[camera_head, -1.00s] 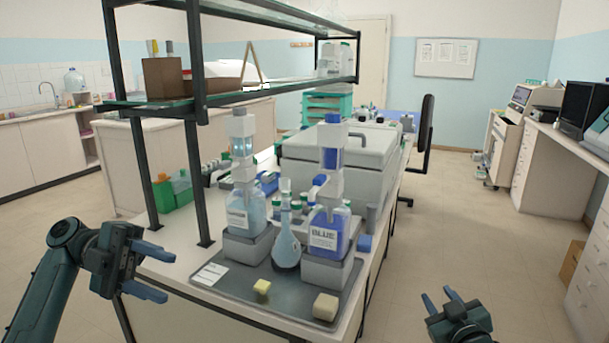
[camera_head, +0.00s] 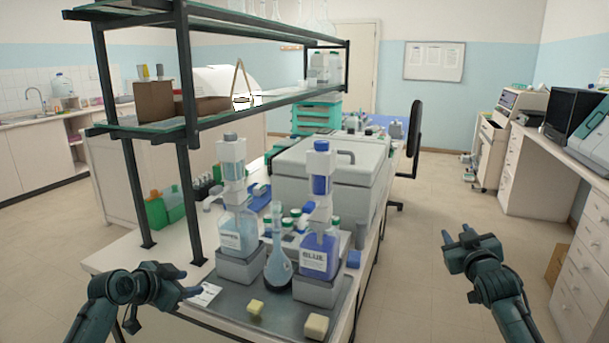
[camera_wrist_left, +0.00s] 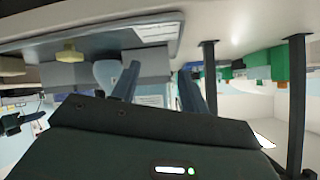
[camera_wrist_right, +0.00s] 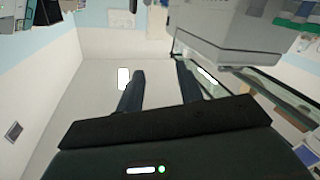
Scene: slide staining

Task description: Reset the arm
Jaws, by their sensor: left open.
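My left gripper (camera_head: 180,284) is at the front left corner of the bench, beside the grey tray and the white label card (camera_head: 203,294). It is open and empty; its spread fingers show in the left wrist view (camera_wrist_left: 158,88). My right gripper (camera_head: 457,242) is raised over the open floor to the right of the bench. Its two fingers stand apart with nothing between them in the right wrist view (camera_wrist_right: 160,85).
On the grey tray (camera_head: 225,310) stand a light-blue bottle (camera_head: 238,232), a round flask (camera_head: 278,265) and a bottle labelled BLUE (camera_head: 318,250). Black shelf posts (camera_head: 190,190) rise behind my left gripper.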

